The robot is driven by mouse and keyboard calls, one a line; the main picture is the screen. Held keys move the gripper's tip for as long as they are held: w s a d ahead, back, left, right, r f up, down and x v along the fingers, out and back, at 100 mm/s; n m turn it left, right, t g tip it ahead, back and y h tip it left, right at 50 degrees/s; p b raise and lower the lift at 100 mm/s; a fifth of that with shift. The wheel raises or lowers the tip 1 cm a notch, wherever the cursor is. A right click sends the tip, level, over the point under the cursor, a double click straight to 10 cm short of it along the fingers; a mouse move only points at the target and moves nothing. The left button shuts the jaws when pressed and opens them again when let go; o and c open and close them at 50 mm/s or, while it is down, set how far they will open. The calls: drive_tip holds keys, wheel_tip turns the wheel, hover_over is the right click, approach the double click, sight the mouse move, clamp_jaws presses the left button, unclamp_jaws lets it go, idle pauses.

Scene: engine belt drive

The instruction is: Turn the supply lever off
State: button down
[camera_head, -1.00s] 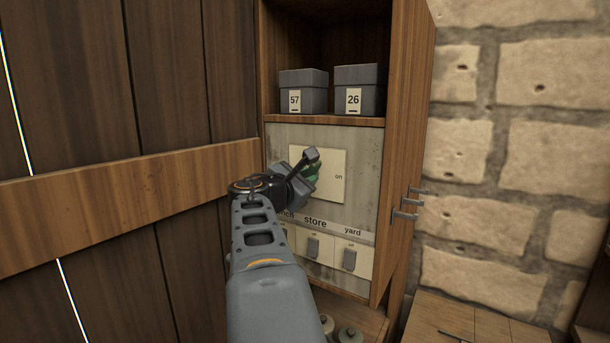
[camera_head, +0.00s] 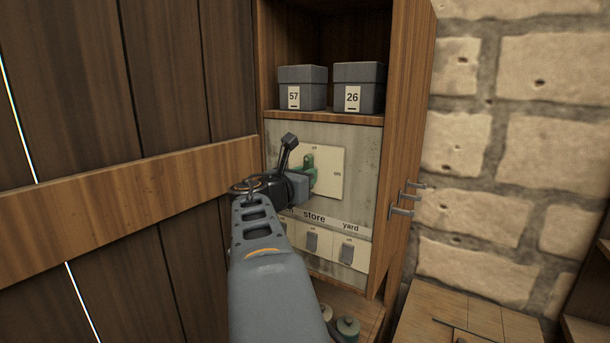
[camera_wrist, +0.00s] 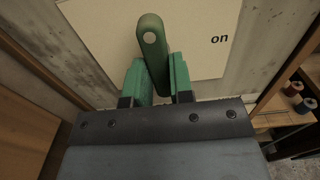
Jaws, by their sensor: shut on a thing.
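The supply lever (camera_head: 309,160) is a green handle on a cream plate (camera_head: 331,176) in the cabinet. It points up, near the small mark at the plate's top; the "on" mark is to its right. In the wrist view the green lever (camera_wrist: 151,38) with a pale hole in its end stands nearly upright between the fingers. My gripper (camera_head: 308,184) is at the lever from the left, and in the wrist view my gripper (camera_wrist: 156,78) is shut on it with green finger pads on either side.
Below are small switches (camera_head: 312,243) labelled store and yard, one label partly hidden by my arm. Grey boxes 57 (camera_head: 302,88) and 26 (camera_head: 359,87) sit on the shelf above.

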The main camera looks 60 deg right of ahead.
idle(0.3)
drive_tip(key=c, duration=1)
unclamp_jaws()
drive_tip(key=a+b, duration=0.3)
drive_tip(key=a, duration=1.1)
